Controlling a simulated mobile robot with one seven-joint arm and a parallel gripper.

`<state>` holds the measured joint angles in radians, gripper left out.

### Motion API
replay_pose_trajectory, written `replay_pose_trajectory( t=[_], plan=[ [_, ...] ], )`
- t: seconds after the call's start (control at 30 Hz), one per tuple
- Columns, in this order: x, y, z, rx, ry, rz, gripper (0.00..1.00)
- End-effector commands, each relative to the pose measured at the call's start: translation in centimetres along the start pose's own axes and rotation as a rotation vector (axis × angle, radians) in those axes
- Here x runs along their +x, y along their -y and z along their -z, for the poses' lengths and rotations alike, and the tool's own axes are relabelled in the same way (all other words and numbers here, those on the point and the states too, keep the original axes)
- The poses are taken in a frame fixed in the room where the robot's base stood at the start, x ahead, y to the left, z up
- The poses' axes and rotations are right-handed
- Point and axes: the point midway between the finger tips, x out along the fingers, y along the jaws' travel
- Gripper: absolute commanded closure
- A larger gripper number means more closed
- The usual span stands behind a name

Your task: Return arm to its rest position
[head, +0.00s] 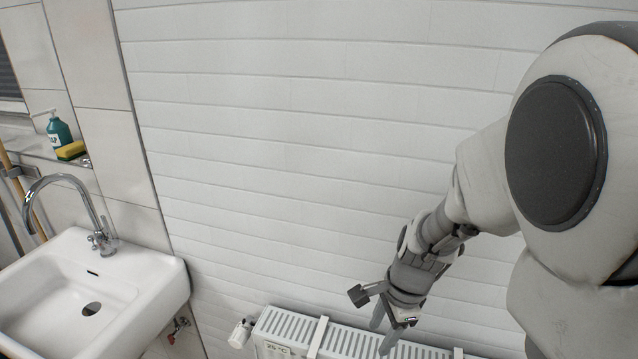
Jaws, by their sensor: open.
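My arm reaches in from the right side of the head view, large and close to the camera, and bends down toward the lower middle. My gripper (384,330) points downward at the arm's end. Its two grey fingers are apart, and nothing shows between them. In the picture the gripper overlaps the top of the white radiator (338,338); I cannot tell how far it is from it. The stacked dryer is not in view.
A white sink (145,305) with a chrome tap (88,203) stands at the left. A teal soap bottle (59,131) and a yellow sponge (71,150) sit on a ledge above it. A white tiled wall (300,130) fills the background. A radiator valve (240,333) sticks out left.

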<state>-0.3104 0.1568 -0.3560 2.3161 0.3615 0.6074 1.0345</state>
Motion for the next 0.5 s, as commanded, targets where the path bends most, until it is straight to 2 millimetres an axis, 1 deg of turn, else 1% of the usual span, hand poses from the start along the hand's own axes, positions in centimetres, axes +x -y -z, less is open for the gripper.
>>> replay_pose_trajectory(
  t=[0.03, 0.1, 0.27, 0.5],
  plan=[
    [-1.4, -0.1, -0.3, -0.066, 0.008, 0.026, 0.48],
    [-3.1, -0.4, -0.8, -0.165, 0.012, 0.051, 0.48],
    [-6.7, -1.4, -1.6, -0.392, -0.002, 0.109, 0.48],
    [-11.6, -3.6, -2.2, -0.729, -0.081, 0.176, 0.48]
  ],
)
